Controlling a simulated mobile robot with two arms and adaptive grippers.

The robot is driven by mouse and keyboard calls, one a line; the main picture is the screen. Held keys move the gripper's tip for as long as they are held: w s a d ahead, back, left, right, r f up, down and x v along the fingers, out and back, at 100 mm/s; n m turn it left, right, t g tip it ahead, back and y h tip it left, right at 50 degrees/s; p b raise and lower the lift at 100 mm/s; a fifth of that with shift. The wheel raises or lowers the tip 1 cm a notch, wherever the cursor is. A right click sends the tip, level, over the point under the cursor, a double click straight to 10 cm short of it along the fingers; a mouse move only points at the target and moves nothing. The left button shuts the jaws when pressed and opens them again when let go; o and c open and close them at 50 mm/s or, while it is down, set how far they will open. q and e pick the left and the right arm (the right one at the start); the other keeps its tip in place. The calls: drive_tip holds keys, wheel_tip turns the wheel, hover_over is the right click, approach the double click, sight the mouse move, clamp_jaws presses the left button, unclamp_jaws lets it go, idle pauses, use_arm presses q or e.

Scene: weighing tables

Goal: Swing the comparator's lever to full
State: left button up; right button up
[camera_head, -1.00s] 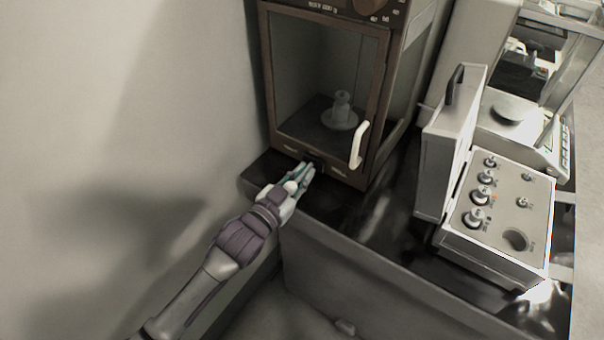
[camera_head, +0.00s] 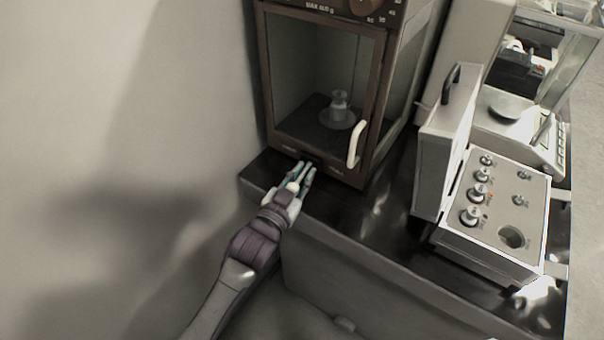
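The comparator (camera_head: 378,112) is a brown-framed glass cabinet with a white door handle (camera_head: 355,145). Its door looks shut, and a metal weight (camera_head: 339,105) stands on the round pan (camera_head: 337,119) inside. The lever is at the front base below the door, largely hidden by my fingers; I cannot tell its position. My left gripper (camera_head: 305,173) is at that front base, its fingertips close to the lever's spot. The fingers look a little apart, but whether they touch or hold the lever is unclear. My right gripper is out of view.
An open weight box (camera_head: 485,244) with several knobbed weights stands to the right, its lid (camera_head: 443,150) upright. Behind it is another balance (camera_head: 510,130) with a round pan. The dark tabletop (camera_head: 345,215) is bare in front of the comparator.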

use_arm(q)
drive_tip(key=shift+o, duration=1)
drive_tip(key=shift+s, duration=0.1)
drive_tip(key=v, duration=1.1)
drive_tip(key=shift+s+a, duration=0.2)
drive_tip(key=shift+s, duration=0.15)
